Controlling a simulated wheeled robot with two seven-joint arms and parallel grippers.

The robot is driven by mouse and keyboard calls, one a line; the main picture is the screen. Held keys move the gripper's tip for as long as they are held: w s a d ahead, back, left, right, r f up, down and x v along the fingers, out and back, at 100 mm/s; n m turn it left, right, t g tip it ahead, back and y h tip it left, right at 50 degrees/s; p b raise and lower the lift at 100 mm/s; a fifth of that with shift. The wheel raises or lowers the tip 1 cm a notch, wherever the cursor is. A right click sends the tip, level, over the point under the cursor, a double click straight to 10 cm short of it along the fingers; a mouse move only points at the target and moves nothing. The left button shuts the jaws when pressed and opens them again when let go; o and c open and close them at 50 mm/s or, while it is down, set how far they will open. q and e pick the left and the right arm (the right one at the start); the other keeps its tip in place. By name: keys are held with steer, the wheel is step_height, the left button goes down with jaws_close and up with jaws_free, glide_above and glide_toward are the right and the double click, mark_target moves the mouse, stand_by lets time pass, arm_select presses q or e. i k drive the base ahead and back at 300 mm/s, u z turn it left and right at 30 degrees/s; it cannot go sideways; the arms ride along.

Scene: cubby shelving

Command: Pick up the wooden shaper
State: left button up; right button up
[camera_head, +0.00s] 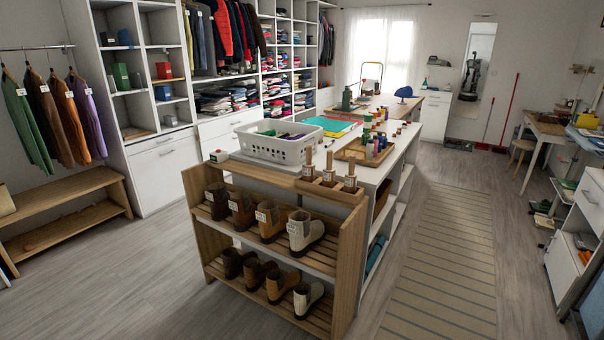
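Three upright wooden pieces with pale handles and dark lower parts stand in a row in a low wooden holder (314,190). They are the left piece (308,168), the middle piece (329,170) and the right piece (350,177), and they look like the wooden shapers. Small white labels show on them. The holder sits on the near end of the long island counter, above the shoe rack. Neither my left nor my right gripper shows in the head view.
A wooden rack (345,255) with two rows of boots faces me. A white basket (278,148) and a wooden tray of spools (358,152) stand behind the holder. Floor is clear at the left (130,285) and along the striped rug (440,270). Cubby shelving (130,65) lines the back left.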

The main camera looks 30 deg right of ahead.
mark_target(350, 177)
steer(key=u, duration=0.2)
steer(key=i, duration=1.05)
steer(key=z, duration=0.55)
steer(key=i, duration=0.85)
steer(key=z, duration=0.75)
